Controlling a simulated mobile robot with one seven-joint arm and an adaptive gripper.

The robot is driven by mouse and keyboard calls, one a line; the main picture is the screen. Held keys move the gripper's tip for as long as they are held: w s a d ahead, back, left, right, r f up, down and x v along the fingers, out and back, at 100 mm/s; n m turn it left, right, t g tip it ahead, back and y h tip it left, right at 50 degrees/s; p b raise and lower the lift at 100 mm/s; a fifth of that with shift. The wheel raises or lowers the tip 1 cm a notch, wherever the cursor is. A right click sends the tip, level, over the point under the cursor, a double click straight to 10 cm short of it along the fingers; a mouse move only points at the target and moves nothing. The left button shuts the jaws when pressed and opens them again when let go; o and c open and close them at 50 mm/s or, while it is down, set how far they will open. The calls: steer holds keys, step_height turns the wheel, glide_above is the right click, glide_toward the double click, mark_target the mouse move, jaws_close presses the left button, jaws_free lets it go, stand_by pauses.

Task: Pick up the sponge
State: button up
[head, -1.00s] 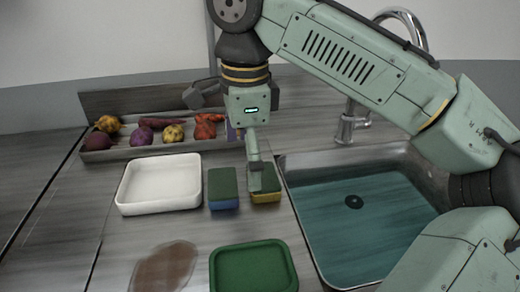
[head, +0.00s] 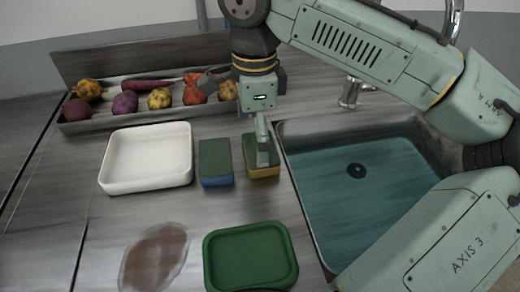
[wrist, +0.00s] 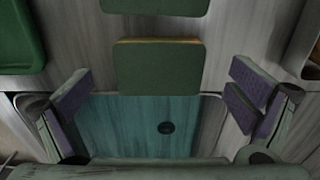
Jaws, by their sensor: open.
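A sponge with a green top and yellow lower side (head: 265,171) lies on the counter beside the sink's left edge. A second sponge, green over blue (head: 215,165), lies just left of it. My gripper (head: 264,155) is over the yellow-sided sponge, with a finger hiding part of it. In the wrist view my gripper (wrist: 160,105) has its fingers spread wide with nothing between them. There the yellow-edged sponge (wrist: 158,68) sits centred, above the finger line, and the other sponge (wrist: 155,5) is cut off at the top. I cannot tell the gap between fingertips and sponge.
The sink (head: 345,205) is right of the sponges. A white tray (head: 146,184) stands to the left, and a green tray (head: 208,270) is at the front. A long tray of vegetables (head: 100,125) lies behind. A brown stain (head: 155,258) marks the counter.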

steer(key=shift+d+f, duration=0.2)
steer(key=shift+f, duration=0.75)
steer(key=shift+d+f, duration=0.2)
steer(key=shift+f, duration=0.7)
steer(key=shift+c, duration=0.5)
steer(key=c, duration=0.7)
steer(key=shift+r+p, duration=0.15)
steer(key=shift+p, duration=0.2)
steer(key=shift+r+p, duration=0.55)
step_height(320, 180, up, 3)
steer(key=p, duration=0.3)
steer(key=s+d, duration=0.1)
steer(key=s, duration=0.4)
steer(key=s+d, duration=0.1)
steer(key=s, duration=0.3)
steer(key=s+d, duration=0.1)
steer(key=s, duration=0.4)
steer(key=shift+s+r+p, duration=0.25)
steer(key=shift+s+p, duration=0.05)
steer(key=shift+s, duration=0.05)
steer(key=shift+s+d+r, duration=0.1)
steer(key=shift+s, duration=0.4)
